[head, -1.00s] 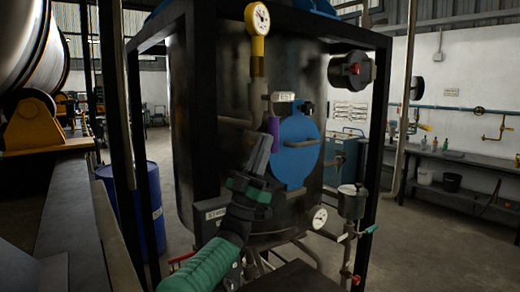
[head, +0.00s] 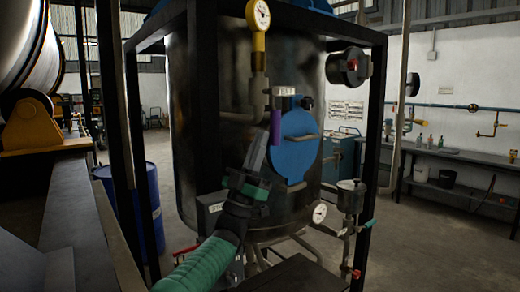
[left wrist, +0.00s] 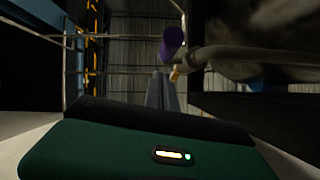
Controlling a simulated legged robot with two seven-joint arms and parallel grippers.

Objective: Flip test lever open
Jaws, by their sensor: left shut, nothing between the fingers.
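The test lever has a purple handle (head: 277,127) that hangs down below a pale label and a grey pipe on the tank front. My left gripper (head: 262,134) is shut and empty, its fingers pointing up just left of the handle. They overlap it closely in the head view, and I cannot tell whether they touch. In the left wrist view the purple handle (left wrist: 172,38) shows end-on, above and slightly right of the shut fingertips (left wrist: 162,76), with a gap in the picture. My right gripper is out of view.
A dark tank (head: 205,120) stands inside a black frame (head: 373,150). A yellow-cased gauge (head: 258,18) rises above the lever, and a round blue cover (head: 300,150) sits to its right. A blue barrel (head: 150,205) stands left. The floor at right is clear.

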